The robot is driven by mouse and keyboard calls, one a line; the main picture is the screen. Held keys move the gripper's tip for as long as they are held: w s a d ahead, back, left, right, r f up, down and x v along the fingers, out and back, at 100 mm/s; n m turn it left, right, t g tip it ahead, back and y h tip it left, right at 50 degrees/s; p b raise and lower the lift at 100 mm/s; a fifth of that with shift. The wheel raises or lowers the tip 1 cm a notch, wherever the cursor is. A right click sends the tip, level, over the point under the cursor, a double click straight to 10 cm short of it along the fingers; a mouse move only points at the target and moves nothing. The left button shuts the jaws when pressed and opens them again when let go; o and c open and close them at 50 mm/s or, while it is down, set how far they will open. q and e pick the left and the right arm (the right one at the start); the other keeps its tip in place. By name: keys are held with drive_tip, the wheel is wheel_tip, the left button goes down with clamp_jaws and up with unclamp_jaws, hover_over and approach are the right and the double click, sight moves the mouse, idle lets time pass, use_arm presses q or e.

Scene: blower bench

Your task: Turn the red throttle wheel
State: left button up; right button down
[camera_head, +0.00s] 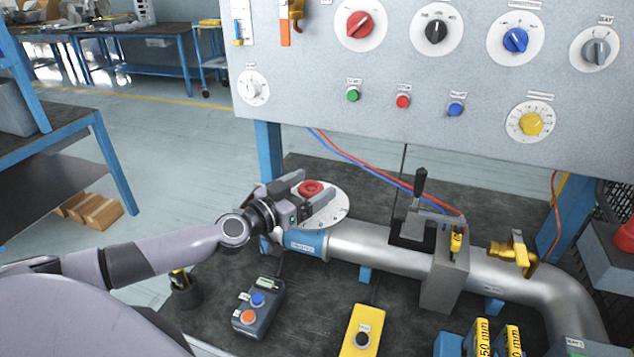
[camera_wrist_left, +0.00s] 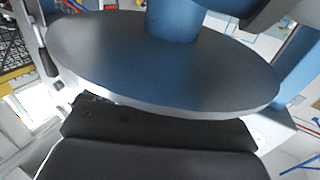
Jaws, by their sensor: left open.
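The red throttle wheel (camera_head: 311,187) is a small red knob above a white round dial plate (camera_head: 336,213), at the left end of the silver pipe. My left gripper (camera_head: 317,183) is open at the wheel, with one finger on its far side and one on its near side. I cannot tell whether the fingers touch it. In the left wrist view a large dark grey disc (camera_wrist_left: 110,65) fills the middle, with a blue post (camera_wrist_left: 174,20) at its top. The red wheel is not recognisable there. My right gripper is not in view.
A grey panel (camera_head: 310,105) with knobs and buttons stands behind. The silver pipe (camera_head: 375,245) runs right, past a clamp lever (camera_head: 420,182). A grey button box (camera_head: 259,307) and a yellow box (camera_head: 361,330) lie in front. A dark cup (camera_head: 185,292) stands at left.

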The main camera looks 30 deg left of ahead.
use_arm(q)
drive_tip(key=shift+w+d, duration=0.25)
drive_tip(key=shift+w, duration=0.9)
drive_tip(key=c, duration=1)
drive_tip(key=shift+o, duration=0.2)
